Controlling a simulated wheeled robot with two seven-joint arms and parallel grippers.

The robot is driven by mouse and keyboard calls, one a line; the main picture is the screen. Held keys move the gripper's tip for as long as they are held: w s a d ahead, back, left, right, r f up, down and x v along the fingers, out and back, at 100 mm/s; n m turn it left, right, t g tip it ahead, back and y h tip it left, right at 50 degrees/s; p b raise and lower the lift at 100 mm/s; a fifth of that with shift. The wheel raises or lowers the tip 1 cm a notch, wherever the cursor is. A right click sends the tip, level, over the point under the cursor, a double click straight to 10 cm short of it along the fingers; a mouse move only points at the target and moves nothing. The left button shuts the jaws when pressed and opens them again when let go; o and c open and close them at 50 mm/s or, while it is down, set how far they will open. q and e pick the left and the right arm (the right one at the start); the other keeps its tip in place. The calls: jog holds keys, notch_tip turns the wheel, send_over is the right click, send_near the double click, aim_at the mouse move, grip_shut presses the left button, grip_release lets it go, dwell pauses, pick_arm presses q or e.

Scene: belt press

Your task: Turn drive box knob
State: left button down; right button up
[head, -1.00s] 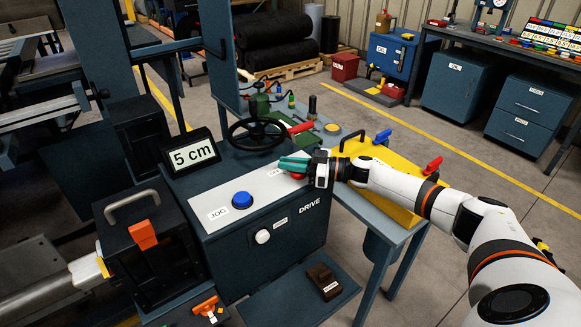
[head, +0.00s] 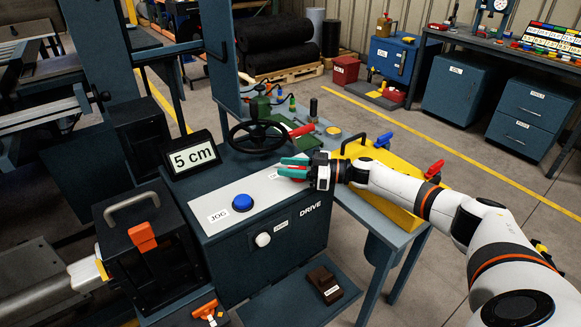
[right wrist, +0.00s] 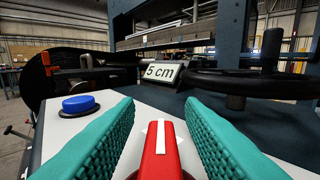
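The drive box (head: 265,255) is a dark blue cabinet marked DRIVE with a pale top panel. On that panel a red knob with a white stripe shows in the right wrist view (right wrist: 160,155), between my fingers. My right gripper (head: 293,168) is open, with one teal finger on each side of the red knob; gaps show between fingers and knob in the right wrist view (right wrist: 160,135). In the head view the fingers mostly hide the knob. A white round knob (head: 263,239) is on the box front. My left gripper is not in view.
A blue JOG button (head: 242,202) is on the same panel. A black handwheel (head: 257,137) and a "5 cm" display (head: 192,158) stand behind it. A yellow case (head: 375,180) lies on the table under my right arm. A brown pedal (head: 324,284) is below.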

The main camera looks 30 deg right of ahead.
jog(key=b+v, duration=0.1)
jog(key=v, duration=1.1)
jog(key=shift+b, duration=0.35)
